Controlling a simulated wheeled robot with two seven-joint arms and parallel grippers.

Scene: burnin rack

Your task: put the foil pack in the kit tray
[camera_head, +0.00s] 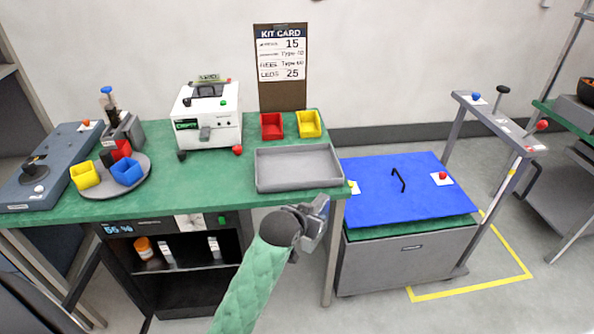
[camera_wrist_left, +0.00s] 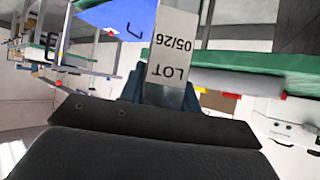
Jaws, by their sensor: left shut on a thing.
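My left gripper (camera_head: 314,222) is in front of the green bench's right end, below and right of the kit tray in the head view. It is shut on the foil pack (camera_wrist_left: 172,62), a pale, narrow packet printed "LOT 05/26" in the left wrist view. In the head view the pack is small and hard to separate from the fingers. The kit tray (camera_head: 298,165), a shallow grey open tray, lies on the bench's right part and looks empty. The gripper and pack are apart from the tray. My right gripper is not in view.
A red bin (camera_head: 272,126) and a yellow bin (camera_head: 310,124) stand behind the tray. A white machine (camera_head: 207,118) stands to its left. A blue-topped chest (camera_head: 405,190) is right of the bench (camera_head: 180,188).

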